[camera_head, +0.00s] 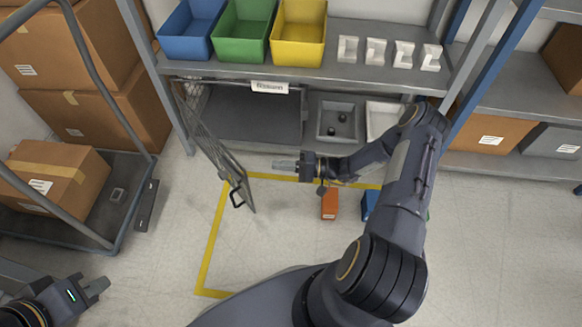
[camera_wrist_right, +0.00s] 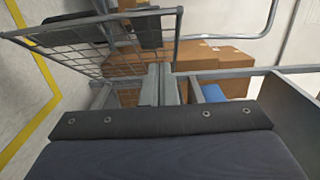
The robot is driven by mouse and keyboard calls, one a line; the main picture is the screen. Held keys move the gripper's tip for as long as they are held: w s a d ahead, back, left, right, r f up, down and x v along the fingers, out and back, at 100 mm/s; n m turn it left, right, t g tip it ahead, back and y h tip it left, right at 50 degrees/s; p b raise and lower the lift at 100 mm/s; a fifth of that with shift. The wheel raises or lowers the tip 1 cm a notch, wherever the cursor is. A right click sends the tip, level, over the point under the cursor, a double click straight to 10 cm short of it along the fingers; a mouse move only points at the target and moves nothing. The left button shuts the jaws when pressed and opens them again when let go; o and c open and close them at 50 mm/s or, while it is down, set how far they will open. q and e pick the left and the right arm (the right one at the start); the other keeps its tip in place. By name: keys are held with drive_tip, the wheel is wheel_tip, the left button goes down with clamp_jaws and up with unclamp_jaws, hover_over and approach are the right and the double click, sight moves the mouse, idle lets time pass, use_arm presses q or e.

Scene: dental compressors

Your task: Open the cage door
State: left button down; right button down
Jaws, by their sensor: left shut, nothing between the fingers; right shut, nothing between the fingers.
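The cage door (camera_head: 212,150) is a grey wire-mesh panel hinged at the shelf's left post. It stands swung outward from the cage opening, with its free end towards me. A dark handle (camera_head: 236,198) is on its free end. In the right wrist view the door's mesh (camera_wrist_right: 115,55) spans the upper left. My right gripper (camera_head: 284,165) is shut and empty, to the right of the door and in front of the cage opening, apparently apart from the door; its fingers also show in the right wrist view (camera_wrist_right: 160,84). My left gripper (camera_head: 97,289) is shut and empty at lower left.
The cage (camera_head: 250,112) is on the lower shelf, beside grey trays (camera_head: 340,118). Blue, green and yellow bins (camera_head: 299,32) stand above. A cart with cardboard boxes (camera_head: 52,178) is at left. An orange box (camera_head: 329,204) and blue box (camera_head: 369,204) are on the floor by yellow tape (camera_head: 213,240).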

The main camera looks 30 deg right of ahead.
drive_tip(key=w+a+b, duration=0.1)
drive_tip(key=a, duration=0.6)
drive_tip(key=shift+a, duration=0.25)
drive_tip(key=shift+w, duration=0.1)
